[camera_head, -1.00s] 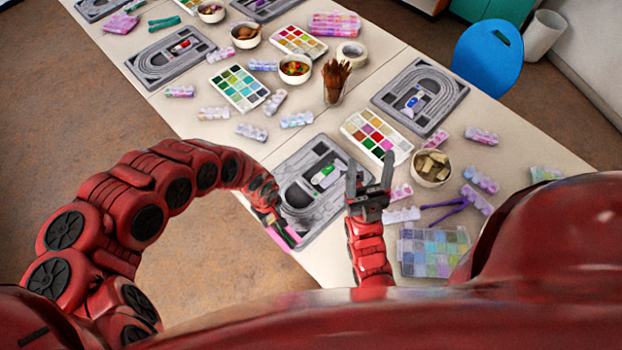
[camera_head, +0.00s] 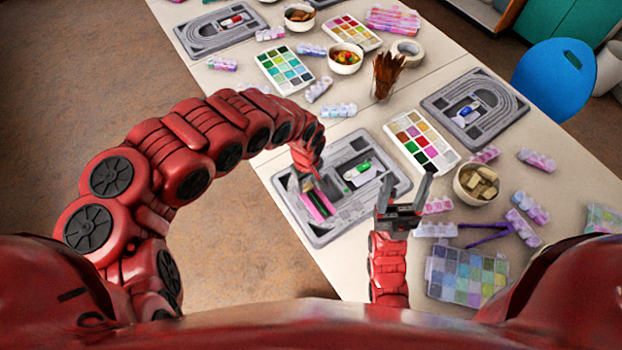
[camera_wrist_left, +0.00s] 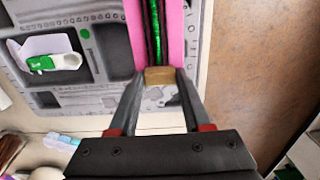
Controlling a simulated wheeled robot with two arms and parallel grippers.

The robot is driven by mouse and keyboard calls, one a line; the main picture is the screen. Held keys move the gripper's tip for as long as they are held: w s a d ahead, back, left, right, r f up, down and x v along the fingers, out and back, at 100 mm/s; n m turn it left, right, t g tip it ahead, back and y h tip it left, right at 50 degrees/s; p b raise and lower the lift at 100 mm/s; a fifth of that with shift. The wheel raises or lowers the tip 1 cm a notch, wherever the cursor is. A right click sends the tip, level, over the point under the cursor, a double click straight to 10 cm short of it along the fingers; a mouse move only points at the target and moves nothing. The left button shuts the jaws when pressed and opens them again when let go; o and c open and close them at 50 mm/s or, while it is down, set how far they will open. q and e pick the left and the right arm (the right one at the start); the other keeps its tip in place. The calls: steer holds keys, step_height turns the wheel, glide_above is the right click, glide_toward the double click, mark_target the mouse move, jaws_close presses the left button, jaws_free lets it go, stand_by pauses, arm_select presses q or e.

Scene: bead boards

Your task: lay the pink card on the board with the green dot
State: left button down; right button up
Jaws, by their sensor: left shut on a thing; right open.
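The pink card (camera_head: 318,204), with a dark and green strip down its middle, is held in my left gripper (camera_head: 308,184). In the left wrist view the pink card (camera_wrist_left: 135,35) has a gold-coloured end (camera_wrist_left: 158,76) between the fingers. It is over the left part of the grey bead board (camera_head: 378,203); whether it touches the board is unclear. The board's green dot (camera_wrist_left: 84,33) shows in the left wrist view, beside a compartment holding a white piece with a green part (camera_wrist_left: 50,62). My right gripper (camera_head: 407,188) is open and empty, near the board's right corner.
Another grey board (camera_head: 432,102) with a blue-marked piece lies at the right. A paint palette (camera_head: 420,142), a bowl of tan blocks (camera_head: 477,183), purple tweezers (camera_head: 490,230) and a bead box (camera_head: 462,285) crowd the right side. The table's left edge runs close to the board.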

arm_select(q)
steer(key=w, duration=0.1)
steer(key=w+d, duration=0.1)
steer(key=w, duration=0.1)
steer(key=shift+w+d+f, duration=0.1)
steer(key=shift+w+d, duration=0.2)
steer(key=shift+w, duration=0.05)
steer(key=shift+w+a+f, duration=0.1)
steer(key=shift+w+a, duration=0.1)
steer(key=shift+w, duration=0.3)
step_height(320, 180, down, 2)
steer(key=shift+f+p, duration=0.25)
steer(key=shift+p, duration=0.3)
steer(key=shift+w+f, duration=0.1)
steer(key=shift+f, duration=0.45)
steer(key=shift+c, duration=1.7)
jaws_free()
